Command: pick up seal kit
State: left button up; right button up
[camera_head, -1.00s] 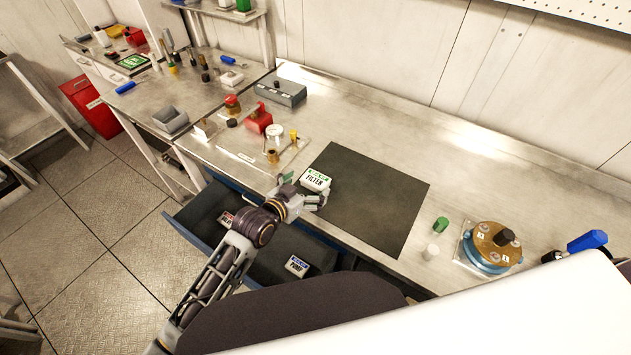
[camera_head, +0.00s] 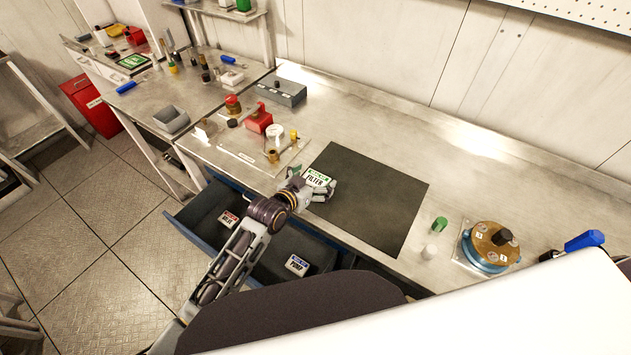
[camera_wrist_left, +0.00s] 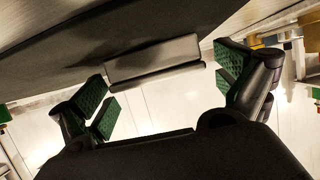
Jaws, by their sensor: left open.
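The box with a red label (camera_head: 229,218), which looks like the seal kit, lies in the open drawer's left part; its lettering is too small to read surely. My left gripper (camera_head: 318,189) is open above the bench, at the white FILTER box with a green label (camera_head: 317,179) by the dark mat's left edge. In the left wrist view, the green finger pads of my left gripper (camera_wrist_left: 166,84) stand apart, with a pale box (camera_wrist_left: 153,60) beyond and between them. My right gripper is not in view.
The blue drawer (camera_head: 186,230) is open below the bench edge and also holds a PUMP box (camera_head: 297,264). The dark mat (camera_head: 375,200) is otherwise bare. A tray with jars (camera_head: 245,157) stands left of it; a brass-and-blue pump part (camera_head: 490,245) stands right.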

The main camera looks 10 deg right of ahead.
aim_at(314, 180)
pick_arm(q)
jog(key=c, duration=1.1)
jog(key=shift+r, duration=0.2)
jog(key=shift+c, duration=0.2)
notch_tip(314, 180, up, 10)
jog(key=shift+f+b, duration=0.15)
jog(key=shift+b, duration=0.15)
